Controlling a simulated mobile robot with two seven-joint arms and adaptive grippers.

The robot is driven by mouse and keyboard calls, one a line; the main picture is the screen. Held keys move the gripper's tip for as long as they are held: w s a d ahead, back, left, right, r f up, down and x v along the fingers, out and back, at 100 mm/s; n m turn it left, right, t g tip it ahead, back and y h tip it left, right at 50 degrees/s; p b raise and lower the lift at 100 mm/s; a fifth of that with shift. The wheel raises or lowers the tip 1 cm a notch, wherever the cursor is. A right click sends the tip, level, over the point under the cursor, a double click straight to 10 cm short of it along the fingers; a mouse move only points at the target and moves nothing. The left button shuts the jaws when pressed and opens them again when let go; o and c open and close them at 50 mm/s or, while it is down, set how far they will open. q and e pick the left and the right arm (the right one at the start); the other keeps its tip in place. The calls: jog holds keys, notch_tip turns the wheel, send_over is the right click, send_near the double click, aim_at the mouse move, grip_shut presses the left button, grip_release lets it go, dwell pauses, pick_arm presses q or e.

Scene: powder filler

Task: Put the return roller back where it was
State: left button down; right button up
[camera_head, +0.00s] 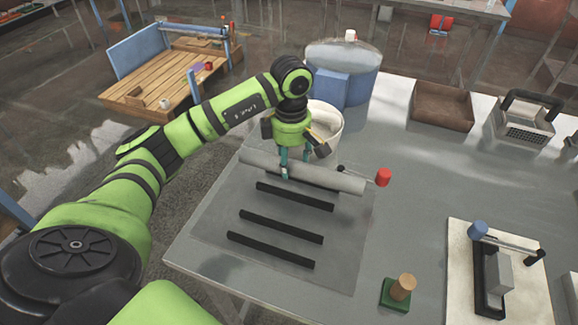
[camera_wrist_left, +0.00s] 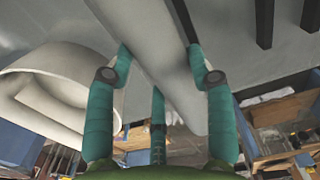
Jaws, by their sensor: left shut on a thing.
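The roller is a long light-grey cylinder (camera_head: 335,179) over the far part of a flat grey mat (camera_head: 215,215), slanting from upper left to lower right. My left gripper (camera_head: 293,166) points down and is shut around it left of its middle. In the left wrist view the roller (camera_wrist_left: 150,45) runs between the teal fingers (camera_wrist_left: 160,50). I cannot tell whether the roller touches the mat or hangs just above it. My right gripper is not in view.
A white bucket (camera_head: 327,122) stands close behind my left gripper, with a blue-grey tank (camera_head: 352,62) beyond. A red-ended rod (camera_head: 383,177) lies near the roller's right end. A green block with a wooden knob (camera_head: 402,288) stands front right. The table's middle right is clear.

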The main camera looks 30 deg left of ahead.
aim_at(289, 186)
pick_arm(q)
jog(key=shift+a+f, duration=0.1)
jog(key=shift+a, duration=0.15)
notch_tip(289, 186, down, 3)
jog(key=shift+p, duration=0.85)
jog(key=shift+f, duration=0.4)
jog(key=shift+f+b, duration=0.35)
jog(key=shift+f, duration=0.15)
jog(key=shift+s+d+f+b, duration=0.1)
jog(key=shift+s+f+b, duration=0.05)
jog(key=shift+f+b, duration=0.2)
jog(key=c, duration=0.9)
grip_release()
jog(key=shift+s, duration=0.1)
jog(key=o, duration=0.5)
jog(key=shift+f, duration=0.1)
jog(key=shift+c, duration=0.2)
